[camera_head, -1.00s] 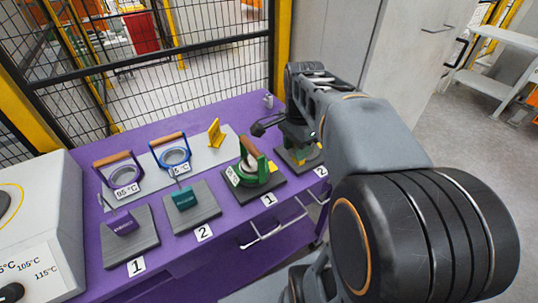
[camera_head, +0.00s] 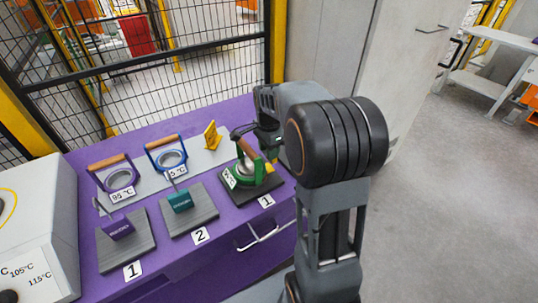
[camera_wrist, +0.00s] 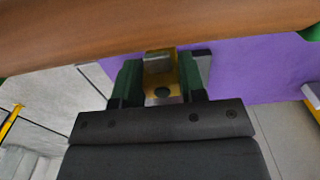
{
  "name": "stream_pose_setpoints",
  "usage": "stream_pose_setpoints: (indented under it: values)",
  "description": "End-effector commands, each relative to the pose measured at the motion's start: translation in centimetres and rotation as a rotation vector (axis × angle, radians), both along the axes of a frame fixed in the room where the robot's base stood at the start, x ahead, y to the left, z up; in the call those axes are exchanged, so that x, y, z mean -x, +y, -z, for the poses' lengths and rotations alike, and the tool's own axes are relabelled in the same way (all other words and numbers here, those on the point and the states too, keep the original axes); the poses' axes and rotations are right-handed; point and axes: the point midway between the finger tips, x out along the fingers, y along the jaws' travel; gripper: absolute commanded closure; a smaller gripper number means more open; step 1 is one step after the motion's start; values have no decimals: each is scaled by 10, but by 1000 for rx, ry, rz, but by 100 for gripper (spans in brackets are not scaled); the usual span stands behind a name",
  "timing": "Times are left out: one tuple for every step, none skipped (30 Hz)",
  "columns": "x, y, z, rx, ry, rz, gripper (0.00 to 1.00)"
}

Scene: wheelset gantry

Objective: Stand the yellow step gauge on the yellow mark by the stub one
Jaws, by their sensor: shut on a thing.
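My gripper (camera_head: 268,145) is shut on a yellow block with a dark round hole, the yellow step gauge (camera_wrist: 160,72), held between its green fingertips in the wrist view. In the head view a small yellow patch below the gripper, just right of the green wooden-handled ring tool (camera_head: 245,172), may be the gauge or the mark; I cannot tell which. The green tool stands on a dark plate labelled 1 (camera_head: 262,190), at the stub place. Its wooden handle (camera_wrist: 150,27) spans the top of the wrist view, close to my fingers. The gauge's lower end is not clear.
A yellow angled piece (camera_head: 212,136) stands on the grey board beside blue (camera_head: 167,155) and purple (camera_head: 116,174) wooden-handled ring tools. Grey plates numbered 1 (camera_head: 126,247) and 2 (camera_head: 192,217) lie in front. A wire fence stands behind the purple bench.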

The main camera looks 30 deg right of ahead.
Motion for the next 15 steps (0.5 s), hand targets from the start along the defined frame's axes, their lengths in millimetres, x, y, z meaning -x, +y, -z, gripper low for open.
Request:
stream_pose_setpoints:
  values:
    - [1, 0, 10, -1, 4, 0, 92]
    - [1, 0, 14, -2, 4, 0, 92]
    - [1, 0, 19, -1, 3, 0, 92]
    - [1, 0, 22, -1, 3, 0, 92]
    - [1, 0, 24, -1, 3, 0, 92]
    - [1, 0, 25, -1, 2, 0, 92]
    - [1, 0, 25, 0, 1, 0, 92]
    - [1, 0, 24, 0, 1, 0, 92]
    - [1, 0, 24, 0, 1, 0, 92]
    - [1, 0, 24, 0, 1, 0, 92]
    - [1, 0, 24, 0, 1, 0, 92]
    - [1, 0, 24, 0, 1, 0, 92]
    - [1, 0, 24, 0, 1, 0, 92]
    - [1, 0, 25, 0, 1, 0, 92]
    - [1, 0, 26, 0, 1, 0, 92]
